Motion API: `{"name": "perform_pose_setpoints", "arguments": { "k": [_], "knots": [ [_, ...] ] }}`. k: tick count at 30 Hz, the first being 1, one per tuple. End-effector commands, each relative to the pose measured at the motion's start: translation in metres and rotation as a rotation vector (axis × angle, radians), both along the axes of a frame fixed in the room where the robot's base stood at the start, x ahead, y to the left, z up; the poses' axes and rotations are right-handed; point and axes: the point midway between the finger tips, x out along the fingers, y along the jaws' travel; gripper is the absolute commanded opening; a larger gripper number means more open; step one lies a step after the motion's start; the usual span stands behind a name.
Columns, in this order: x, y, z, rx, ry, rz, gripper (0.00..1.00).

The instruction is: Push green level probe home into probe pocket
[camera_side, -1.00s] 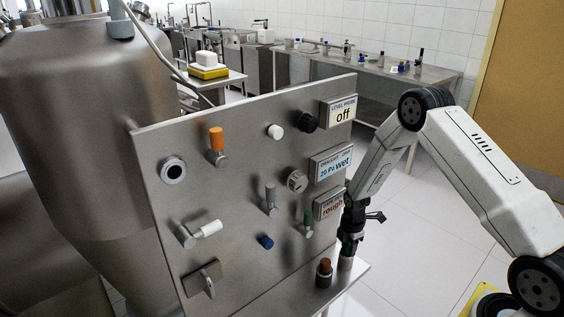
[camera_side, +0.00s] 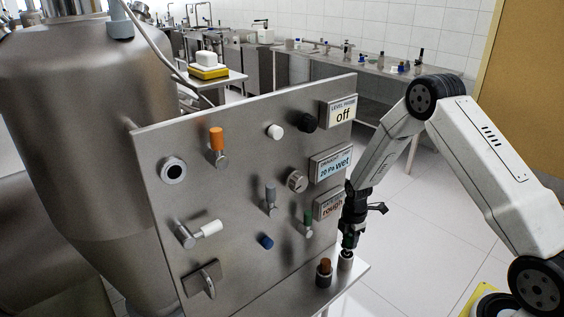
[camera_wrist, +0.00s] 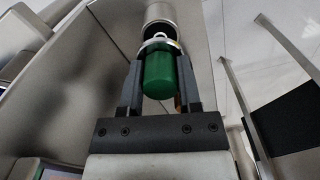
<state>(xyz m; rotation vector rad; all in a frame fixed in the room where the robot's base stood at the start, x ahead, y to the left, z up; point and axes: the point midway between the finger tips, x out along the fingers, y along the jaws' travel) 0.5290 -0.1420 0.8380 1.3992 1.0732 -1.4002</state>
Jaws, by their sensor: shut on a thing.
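My gripper (camera_wrist: 157,85) is shut on the green level probe (camera_wrist: 160,76), with one finger on each side of it. The probe has a green body and a bright metal collar at its far end. In the side view my gripper (camera_side: 349,230) is low at the right of the panel, above a metal cup (camera_side: 345,261) on the shelf. The cup (camera_wrist: 172,16) lies beyond the collar in the wrist view; I cannot tell whether the probe's tip is inside it. A round ringed socket (camera_side: 173,170), possibly the probe pocket, is at the panel's upper left.
A brown-topped plug (camera_side: 324,269) stands in a holder beside the cup. The level probe display (camera_side: 342,112) reads "off".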

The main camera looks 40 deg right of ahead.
Motion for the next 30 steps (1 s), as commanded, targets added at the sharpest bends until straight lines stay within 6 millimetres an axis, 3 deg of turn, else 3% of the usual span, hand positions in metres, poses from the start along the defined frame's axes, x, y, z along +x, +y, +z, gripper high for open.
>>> {"name": "perform_pose_setpoints", "arguments": {
  "k": [20,30],
  "knots": [
    [0.0,0.0,0.02,0.0,-0.001,0.0,0.0],
    [0.001,0.0,0.043,-0.001,-0.002,0.0,0.0]
  ]
}}
